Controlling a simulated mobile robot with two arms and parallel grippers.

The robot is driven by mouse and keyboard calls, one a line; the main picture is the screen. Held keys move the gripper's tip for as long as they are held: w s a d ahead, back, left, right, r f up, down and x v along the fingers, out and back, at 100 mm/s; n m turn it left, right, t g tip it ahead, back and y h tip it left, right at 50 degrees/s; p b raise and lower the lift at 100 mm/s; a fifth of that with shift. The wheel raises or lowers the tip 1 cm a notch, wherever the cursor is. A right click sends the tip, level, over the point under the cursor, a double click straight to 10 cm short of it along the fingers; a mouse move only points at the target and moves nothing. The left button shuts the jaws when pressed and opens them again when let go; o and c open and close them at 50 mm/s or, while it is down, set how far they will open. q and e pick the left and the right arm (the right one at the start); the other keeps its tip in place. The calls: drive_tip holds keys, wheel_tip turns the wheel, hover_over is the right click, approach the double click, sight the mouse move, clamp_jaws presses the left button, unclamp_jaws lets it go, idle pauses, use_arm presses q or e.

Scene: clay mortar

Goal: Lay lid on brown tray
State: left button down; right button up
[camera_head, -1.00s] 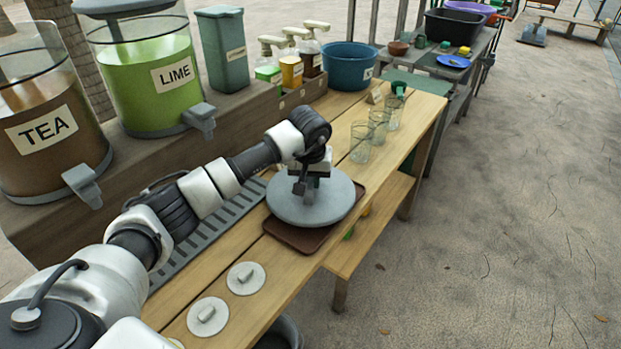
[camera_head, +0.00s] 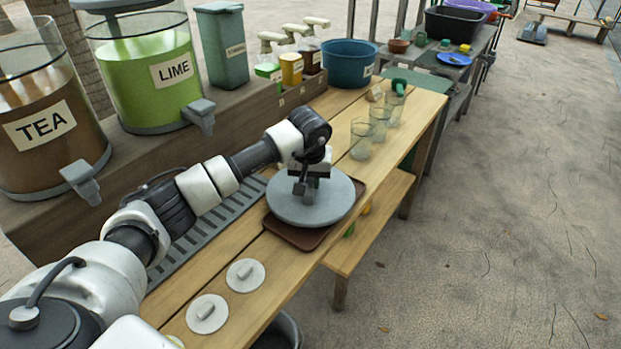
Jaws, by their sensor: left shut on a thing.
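A round grey lid (camera_head: 325,213) lies flat over the middle of the brown tray (camera_head: 298,236). The tray shows only at its front and right edges. The lid looks to be on or just above the tray; I cannot tell if there is a gap. My left gripper (camera_head: 308,187) is over the lid's middle, pointing down, shut on the lid's handle. The fingers partly hide the handle. My right gripper is not in view.
Two small grey lids (camera_head: 245,275) lie on the wooden table nearer me. Several clear glasses (camera_head: 361,138) stand beyond the tray. Drink dispensers (camera_head: 145,80) stand on the raised shelf at left. A slotted drain (camera_head: 190,245) runs left of the tray.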

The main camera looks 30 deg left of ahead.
use_arm(q)
drive_tip(key=c, duration=0.9)
unclamp_jaws()
drive_tip(key=shift+c, duration=0.2)
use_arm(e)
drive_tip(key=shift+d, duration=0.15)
use_arm(q)
drive_tip(key=o, duration=0.4)
drive_tip(key=shift+o, duration=0.3)
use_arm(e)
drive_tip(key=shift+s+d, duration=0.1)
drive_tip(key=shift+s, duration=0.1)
use_arm(q)
drive_tip(key=shift+r+p, duration=0.4)
drive_tip(key=shift+r, duration=0.15)
wheel_tip(320, 180, up, 3)
drive_tip(key=shift+r+p, duration=0.15)
drive_tip(key=shift+p, duration=0.9)
drive_tip(key=shift+r+p, duration=1.15)
drive_tip(key=shift+r, duration=0.65)
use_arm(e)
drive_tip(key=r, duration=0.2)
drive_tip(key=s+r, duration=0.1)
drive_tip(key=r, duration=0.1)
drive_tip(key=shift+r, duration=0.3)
